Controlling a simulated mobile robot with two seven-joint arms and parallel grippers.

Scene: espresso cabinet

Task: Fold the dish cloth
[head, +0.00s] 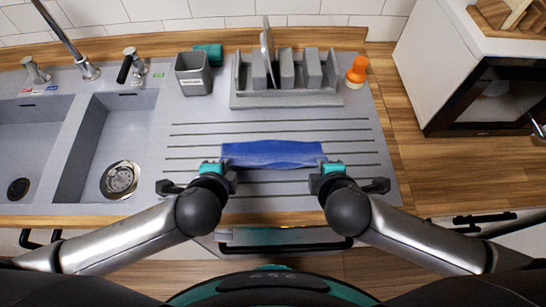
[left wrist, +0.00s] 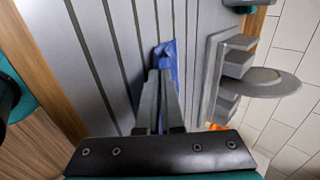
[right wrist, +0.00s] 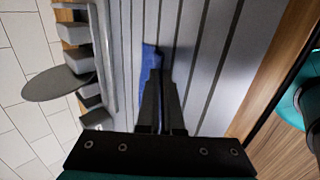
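The blue dish cloth (head: 272,154) is a narrow strip across the ribbed drainboard, stretched between my two grippers. Its front edge sags slightly in the middle. My left gripper (head: 219,168) is at the cloth's left end, and my right gripper (head: 327,170) is at its right end. In the left wrist view, the fingers are close together with blue cloth (left wrist: 168,51) at and between their tips. In the right wrist view, the fingers are close together and cloth (right wrist: 150,58) shows at their tips. The fingers hide the gripped ends. I cannot tell whether the cloth touches the board.
A grey dish rack (head: 288,98) stands behind the cloth, with a grey cup (head: 193,75) to its left and an orange-and-white bottle (head: 357,72) to its right. A sink basin (head: 115,140) lies left. The ribbed drainboard (head: 300,127) is clear between cloth and rack.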

